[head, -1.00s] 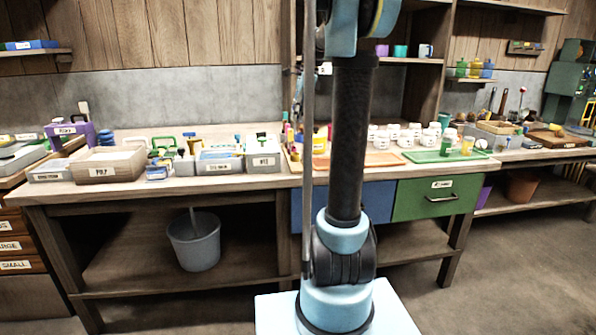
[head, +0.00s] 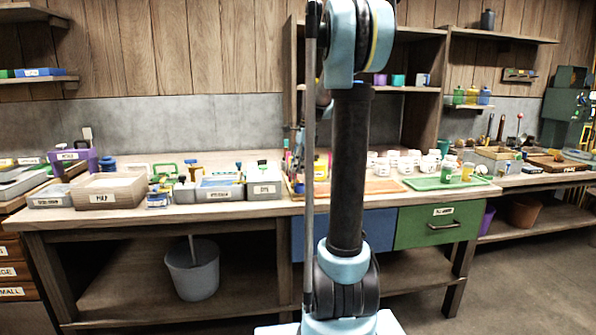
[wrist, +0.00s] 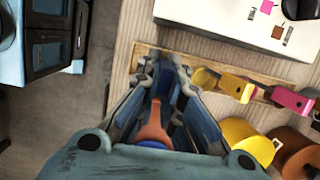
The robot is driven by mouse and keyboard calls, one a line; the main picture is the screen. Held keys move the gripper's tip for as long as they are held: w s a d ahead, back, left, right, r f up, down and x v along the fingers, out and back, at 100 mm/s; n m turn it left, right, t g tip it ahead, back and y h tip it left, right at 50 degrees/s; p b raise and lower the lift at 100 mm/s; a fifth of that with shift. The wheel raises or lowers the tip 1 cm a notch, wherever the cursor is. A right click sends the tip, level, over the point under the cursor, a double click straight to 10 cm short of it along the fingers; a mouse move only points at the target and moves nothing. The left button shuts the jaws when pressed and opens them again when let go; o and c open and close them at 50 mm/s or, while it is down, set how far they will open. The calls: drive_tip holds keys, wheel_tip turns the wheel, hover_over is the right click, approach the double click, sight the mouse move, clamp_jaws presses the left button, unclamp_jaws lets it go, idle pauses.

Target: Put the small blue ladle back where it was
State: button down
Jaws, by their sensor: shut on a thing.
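My gripper (wrist: 166,72) shows in the wrist view, with its fingers closed on a narrow blue piece (wrist: 164,84) that looks like the small blue ladle's handle. An orange rounded part (wrist: 153,124) shows between the fingers, nearer the camera; I cannot tell if it belongs to the held thing. Just right of the fingers is a wooden rail (wrist: 215,68) with a yellow handle (wrist: 232,86) and a pink handle (wrist: 291,100) along it. A yellow bowl (wrist: 246,140) and a brown bowl (wrist: 298,150) lie below them. The head view does not show my gripper or the ladle clearly.
A white surface (wrist: 235,22) with small coloured patches is above the rail in the wrist view. The head view shows a long workbench (head: 250,207) with trays and jars, a grey bucket (head: 192,268) beneath it, and a green drawer (head: 437,226). Floor is open at the right.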

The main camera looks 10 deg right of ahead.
drive_tip(key=shift+f, duration=0.35)
drive_tip(key=shift+f, duration=0.2)
drive_tip(key=c, duration=1.8)
unclamp_jaws()
drive_tip(key=shift+o, duration=0.2)
drive_tip(key=v, duration=1.2)
drive_tip(key=shift+r, duration=0.25)
drive_tip(key=s+a+f+n+t+h, duration=0.1)
drive_tip(key=s+f+n, duration=0.8)
drive_tip(key=s+f, duration=0.5)
drive_tip(key=s+a+f+n+t+h, duration=0.1)
drive_tip(key=s+f+n, duration=0.8)
drive_tip(key=s, duration=1.1)
wheel_tip(320, 180, down, 5)
drive_tip(key=shift+s+r+h, duration=0.15)
drive_tip(key=shift+s+h, duration=0.25)
